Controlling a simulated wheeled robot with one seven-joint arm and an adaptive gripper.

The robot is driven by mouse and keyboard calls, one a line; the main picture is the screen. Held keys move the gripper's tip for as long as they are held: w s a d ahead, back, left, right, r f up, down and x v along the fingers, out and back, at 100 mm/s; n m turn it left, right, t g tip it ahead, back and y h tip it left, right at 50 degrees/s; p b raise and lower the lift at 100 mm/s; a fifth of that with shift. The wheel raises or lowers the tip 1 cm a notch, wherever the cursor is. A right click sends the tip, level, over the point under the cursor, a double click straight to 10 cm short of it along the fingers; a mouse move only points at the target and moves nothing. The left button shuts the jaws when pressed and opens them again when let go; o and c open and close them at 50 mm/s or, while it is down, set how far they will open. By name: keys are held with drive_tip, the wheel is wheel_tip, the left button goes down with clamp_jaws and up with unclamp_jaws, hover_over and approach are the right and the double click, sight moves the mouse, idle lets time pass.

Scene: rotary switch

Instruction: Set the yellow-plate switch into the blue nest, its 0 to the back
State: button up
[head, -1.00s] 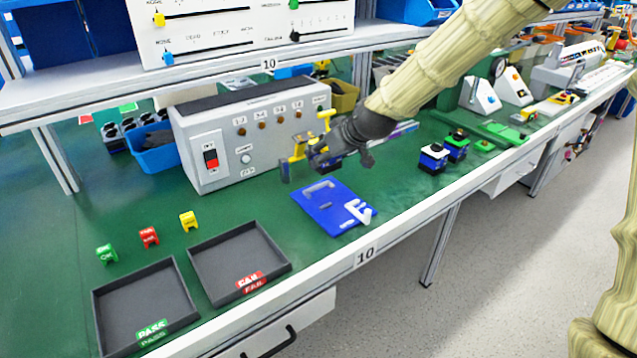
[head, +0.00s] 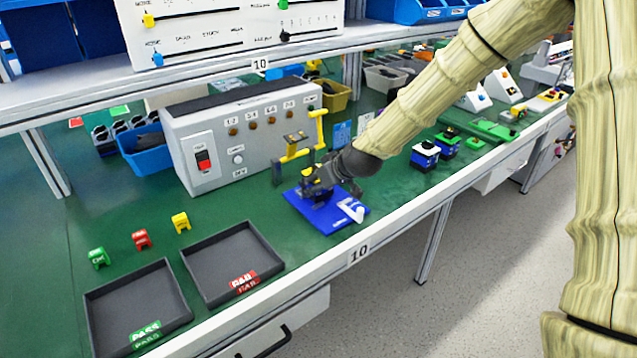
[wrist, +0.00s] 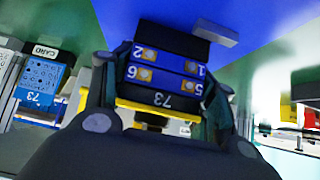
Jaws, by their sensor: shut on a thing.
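My gripper (head: 318,186) is shut on the yellow-plate switch, low over the blue nest (head: 325,219). In the wrist view the switch (wrist: 165,75) shows its black and blue body, numbered terminals and a "73" label, with the yellow plate (wrist: 130,105) nearest my fingers. The blue nest fills the top of that view, and a grey bar (wrist: 215,32) on it lies close to the switch's far end. I cannot tell whether the switch touches the nest. The plate's face and its 0 are hidden. A white piece (head: 351,209) stands at the nest's right front.
Two other switches (head: 425,155) stand to the right. Dark trays (head: 235,262) lie to the left front. The bench edge is close in front of the nest.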

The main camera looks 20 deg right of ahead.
drive_tip(key=o, duration=1.2)
drive_tip(key=shift+o, duration=0.2)
drive_tip(key=v, duration=1.2)
